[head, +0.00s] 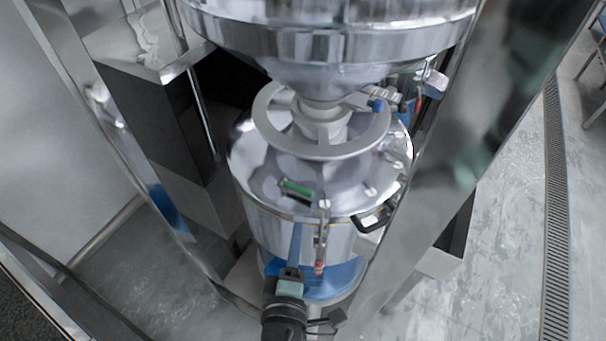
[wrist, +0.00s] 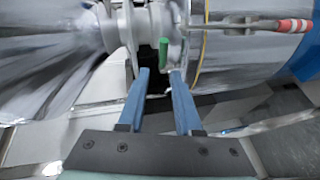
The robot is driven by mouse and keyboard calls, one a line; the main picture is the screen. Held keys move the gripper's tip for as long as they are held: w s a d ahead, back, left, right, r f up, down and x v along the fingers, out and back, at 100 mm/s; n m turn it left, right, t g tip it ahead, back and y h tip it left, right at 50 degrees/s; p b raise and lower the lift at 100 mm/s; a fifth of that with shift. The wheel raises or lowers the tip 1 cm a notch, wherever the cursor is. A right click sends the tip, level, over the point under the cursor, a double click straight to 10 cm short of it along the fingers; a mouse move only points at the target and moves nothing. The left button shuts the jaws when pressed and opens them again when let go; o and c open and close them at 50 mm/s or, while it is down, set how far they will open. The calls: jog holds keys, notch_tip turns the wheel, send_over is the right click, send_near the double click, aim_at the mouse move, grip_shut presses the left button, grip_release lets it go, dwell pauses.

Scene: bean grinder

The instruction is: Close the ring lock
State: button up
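A light grey ring (head: 330,152) surrounds the neck under the funnel, above the metal drum (head: 262,222). A short green handle (head: 297,188) shows over the drum's lid; it also appears in the wrist view (wrist: 163,52). I cannot tell for sure which part is the ring lock or whether it is closed. My gripper (head: 297,226) is in front of the drum, its blue fingers pointing towards the lid. In the wrist view my gripper (wrist: 160,75) is open, with a clear gap between the fingers. The green handle appears just beyond the fingertips, in line with the gap; contact is not visible.
A red-tipped lever (head: 319,267) hangs at the drum's front and reaches to the right in the wrist view (wrist: 293,25). A black drum handle (head: 374,218) is at the right. Metal posts (head: 440,135) flank the drum, and the large funnel (head: 325,40) hangs above.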

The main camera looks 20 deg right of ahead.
aim_at(304, 194)
jog(key=x, duration=0.4)
jog(key=p+x, duration=0.1)
jog(key=x, duration=0.7)
jog(key=shift+d+f+p, duration=0.1)
jog(key=shift+f+p, duration=0.2)
jog(key=shift+f, duration=0.05)
grip_shut()
dwell(1.1)
